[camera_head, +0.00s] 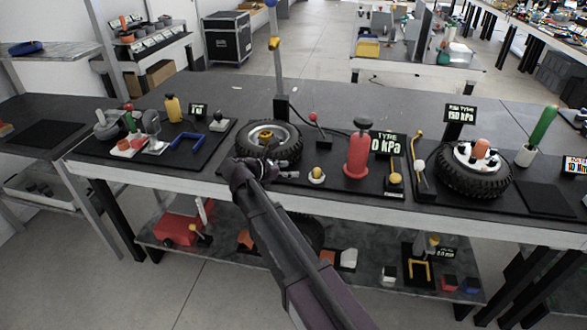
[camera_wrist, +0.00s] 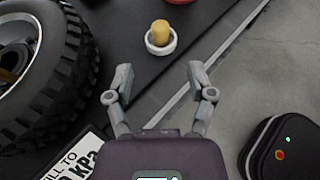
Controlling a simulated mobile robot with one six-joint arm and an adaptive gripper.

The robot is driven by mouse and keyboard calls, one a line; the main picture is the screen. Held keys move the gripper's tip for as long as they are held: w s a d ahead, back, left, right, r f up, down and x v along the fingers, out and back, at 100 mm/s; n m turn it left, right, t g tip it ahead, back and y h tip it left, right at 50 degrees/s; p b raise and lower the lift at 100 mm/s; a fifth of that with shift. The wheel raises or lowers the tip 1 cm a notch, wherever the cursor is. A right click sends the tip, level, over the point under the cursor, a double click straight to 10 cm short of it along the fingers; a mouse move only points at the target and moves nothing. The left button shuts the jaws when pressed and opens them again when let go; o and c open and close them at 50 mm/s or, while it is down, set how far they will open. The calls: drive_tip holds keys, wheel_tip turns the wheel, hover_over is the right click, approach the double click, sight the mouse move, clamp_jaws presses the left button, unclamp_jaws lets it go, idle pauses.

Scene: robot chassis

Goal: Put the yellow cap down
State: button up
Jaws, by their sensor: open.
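The yellow cap (camera_wrist: 160,32) sits upright in a white ring-shaped holder (camera_wrist: 151,47) on the black mat. In the head view the yellow cap (camera_head: 317,171) is on the bench, between the left tyre and the red pump. My gripper (camera_wrist: 159,72) is open, with nothing between its fingers. Its fingertips are apart from the cap, which lies beyond them in the wrist view. In the head view my gripper (camera_head: 288,170) is by the bench's front edge, just left of the cap.
The red pump (camera_head: 356,158) stands right of the cap. A small lever with a red knob (camera_head: 314,117) is behind. The bench's rear surface is largely clear.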

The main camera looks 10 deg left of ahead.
idle(0.7)
drive_tip(key=s+d+f+m+g+y, duration=0.2)
drive_tip(key=s+d+f+m+g, duration=0.3)
drive_tip(key=d, duration=0.6)
drive_tip(key=s+d+f+m+g+y, duration=0.1)
drive_tip(key=s+d+f+m+y, duration=0.15)
drive_tip(key=d+m, duration=0.65)
drive_tip(key=s+d+f+m+g+y, duration=0.3)
drive_tip(key=s+d+f+m+y, duration=0.1)
drive_tip(key=s+d+m, duration=0.6)
drive_tip(key=shift+s+d+m+y, duration=0.4)
drive_tip(key=shift+d+m+y, duration=0.45)
drive_tip(key=shift+m, duration=0.45)
